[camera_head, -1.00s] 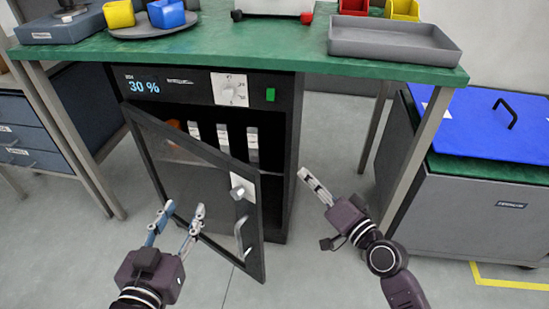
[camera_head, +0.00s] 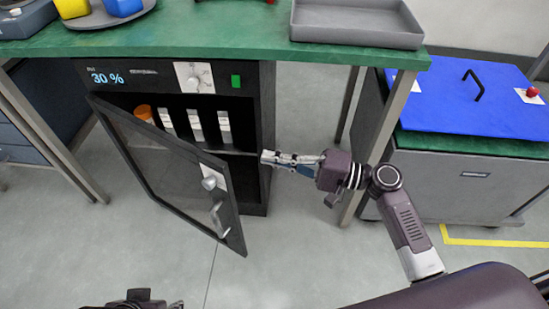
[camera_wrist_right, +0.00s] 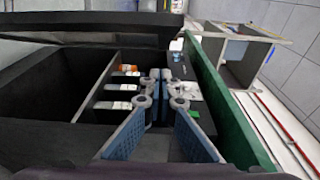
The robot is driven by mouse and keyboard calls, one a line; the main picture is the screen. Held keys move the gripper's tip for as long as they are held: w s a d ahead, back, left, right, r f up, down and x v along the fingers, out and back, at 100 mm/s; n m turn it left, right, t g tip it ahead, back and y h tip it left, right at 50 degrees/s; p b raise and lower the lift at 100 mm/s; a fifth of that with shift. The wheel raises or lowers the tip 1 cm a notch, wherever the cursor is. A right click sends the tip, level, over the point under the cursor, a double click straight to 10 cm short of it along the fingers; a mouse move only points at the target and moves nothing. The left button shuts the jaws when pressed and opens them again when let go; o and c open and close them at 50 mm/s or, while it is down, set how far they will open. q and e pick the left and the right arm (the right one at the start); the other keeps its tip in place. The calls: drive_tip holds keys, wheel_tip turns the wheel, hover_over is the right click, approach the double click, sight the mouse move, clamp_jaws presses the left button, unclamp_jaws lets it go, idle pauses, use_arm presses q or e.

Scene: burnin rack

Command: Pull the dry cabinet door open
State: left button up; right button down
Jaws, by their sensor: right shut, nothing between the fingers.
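The dry cabinet (camera_head: 262,110) stands under the green table with its dark-framed glass door (camera_head: 165,172) part way open, swung out from the left side. My right gripper (camera_head: 265,158) is shut and empty, at the right side of the cabinet opening, apart from the handle. Its fingers (camera_wrist_right: 163,88) point past the shelf in the right wrist view. My left gripper (camera_head: 135,302) barely shows at the bottom edge; its fingers are mostly cut off.
Several white-labelled items (camera_head: 195,125) and an orange-topped container (camera_head: 143,112) are inside the cabinet. The green tabletop (camera_head: 220,45) overhangs it, bearing a grey tray (camera_head: 355,38). A table leg (camera_head: 375,140) is close to my right arm. Floor before the door is clear.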

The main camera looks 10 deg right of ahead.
drive_tip(key=a, duration=0.8)
drive_tip(key=shift+a, duration=0.2)
